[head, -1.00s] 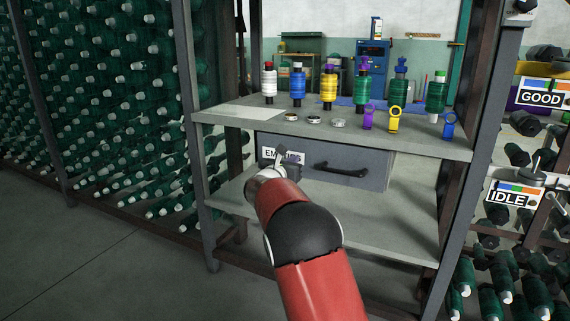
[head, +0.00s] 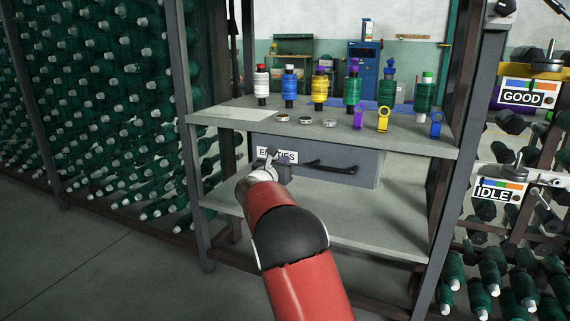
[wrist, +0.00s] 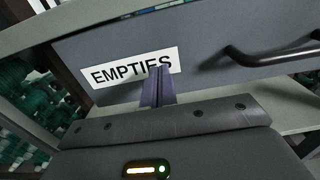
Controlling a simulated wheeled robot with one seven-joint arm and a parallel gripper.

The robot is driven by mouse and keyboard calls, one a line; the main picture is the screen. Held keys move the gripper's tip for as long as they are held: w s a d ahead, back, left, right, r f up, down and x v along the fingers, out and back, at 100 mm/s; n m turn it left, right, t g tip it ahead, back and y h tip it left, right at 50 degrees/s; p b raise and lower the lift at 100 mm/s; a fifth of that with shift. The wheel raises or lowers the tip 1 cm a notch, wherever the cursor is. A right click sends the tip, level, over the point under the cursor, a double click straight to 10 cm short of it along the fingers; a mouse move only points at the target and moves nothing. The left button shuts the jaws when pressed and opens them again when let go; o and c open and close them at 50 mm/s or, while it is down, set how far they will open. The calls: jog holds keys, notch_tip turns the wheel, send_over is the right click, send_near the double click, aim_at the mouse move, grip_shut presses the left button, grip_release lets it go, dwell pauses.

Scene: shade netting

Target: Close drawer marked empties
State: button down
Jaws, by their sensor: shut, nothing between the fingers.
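The grey drawer (head: 340,181) sits under the bench top, with a white label reading EMPTIES (head: 290,156) and a dark bar handle (head: 330,167) on its front. The drawer front also fills the upper wrist view (wrist: 208,70), with the label at left and the handle at right. My gripper (head: 270,155) is shut and empty. In the wrist view, its closed fingertips (wrist: 160,72) overlap the lower right of the label, left of the handle. They are at or very close to the front; contact cannot be told. Any remaining gap behind the front is hard to judge.
The bench top (head: 225,127) carries several coloured spools, metal rings and small upright tags. A lower shelf (head: 360,222) lies under the drawer. Posts flank the bench. Racks of green bobbins (head: 110,110) stand at left, with GOOD (head: 530,95) and IDLE (head: 497,190) signs at right.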

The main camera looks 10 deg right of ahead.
jog(key=v, duration=1.1)
jog(key=s+d+r+m+g+y+p, duration=0.1)
jog(key=s+d+m+g, duration=0.3)
jog(key=s+d+m, duration=0.55)
jog(key=s+d+r+m+g+y+p, duration=0.15)
jog(key=s+m+g, duration=0.35)
jog(key=s, duration=0.9)
jog(key=s+a+f+m+y, duration=0.1)
jog(key=s+a+m+y, duration=0.1)
jog(key=s, duration=0.5)
jog(key=s+a+f+m+y+p, duration=0.1)
jog(key=s+a+f+m+y, duration=0.1)
jog(key=s+m, duration=0.5)
jog(key=s+a+f+m+y, duration=0.2)
jog(key=s+a+m+y, duration=0.2)
jog(key=s, duration=0.4)
jog(key=shift+s+a+f+m+p, duration=0.2)
jog(key=shift+s+a+m+p, duration=0.15)
jog(key=shift+m, duration=0.3)
